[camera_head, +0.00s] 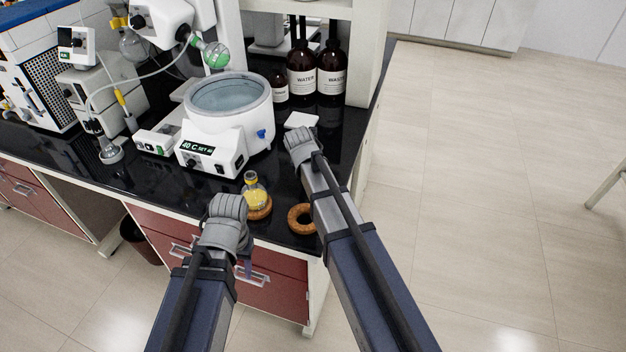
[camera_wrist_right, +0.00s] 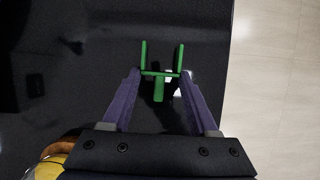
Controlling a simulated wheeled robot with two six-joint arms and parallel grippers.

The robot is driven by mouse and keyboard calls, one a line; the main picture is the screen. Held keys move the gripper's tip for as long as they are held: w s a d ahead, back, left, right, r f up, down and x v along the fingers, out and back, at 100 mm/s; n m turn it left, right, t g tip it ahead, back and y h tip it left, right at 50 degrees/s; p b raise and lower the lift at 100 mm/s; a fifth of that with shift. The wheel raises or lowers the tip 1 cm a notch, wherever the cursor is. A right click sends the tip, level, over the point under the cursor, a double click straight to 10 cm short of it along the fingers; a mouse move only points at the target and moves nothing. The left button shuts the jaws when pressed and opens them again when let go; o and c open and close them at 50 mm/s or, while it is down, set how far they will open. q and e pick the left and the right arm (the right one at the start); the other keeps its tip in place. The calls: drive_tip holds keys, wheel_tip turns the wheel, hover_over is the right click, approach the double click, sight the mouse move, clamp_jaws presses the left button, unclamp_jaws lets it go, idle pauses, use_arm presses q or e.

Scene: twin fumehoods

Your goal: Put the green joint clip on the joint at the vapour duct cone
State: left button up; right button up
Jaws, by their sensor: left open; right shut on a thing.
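The green joint clip (camera_wrist_right: 159,86) is in the right wrist view, between the purple fingertips of my right gripper (camera_wrist_right: 160,78), which is shut on it. Its two prongs point away from the gripper. In the head view the right wrist stands over the bench right of the water bath, and the clip cannot be made out. My left gripper (camera_head: 246,264) is open and empty, low in front of the bench edge, mostly hidden by its own wrist. The evaporator head (camera_head: 165,22) is at the upper left; the vapour duct cone and its joint are too small to tell.
The white water bath (camera_head: 230,105) stands mid-bench, with a round glass part with green (camera_head: 212,54) above it. A flask of yellow liquid (camera_head: 255,192) sits on a cork ring; an empty cork ring (camera_head: 292,220) lies to its right. Brown bottles (camera_head: 301,75) stand behind.

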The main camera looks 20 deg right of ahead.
drive_tip(key=shift+r, duration=0.1)
wheel_tip(320, 180, up, 10)
drive_tip(key=p, duration=1)
idle(0.4)
wheel_tip(320, 180, down, 10)
drive_tip(key=b, duration=0.9)
drive_tip(key=shift+r+b, duration=0.1)
drive_tip(key=shift+b, duration=0.25)
drive_tip(key=shift+f, duration=0.3)
drive_tip(key=o, duration=1.3)
drive_tip(key=shift+r, duration=0.1)
drive_tip(key=shift+r, duration=0.1)
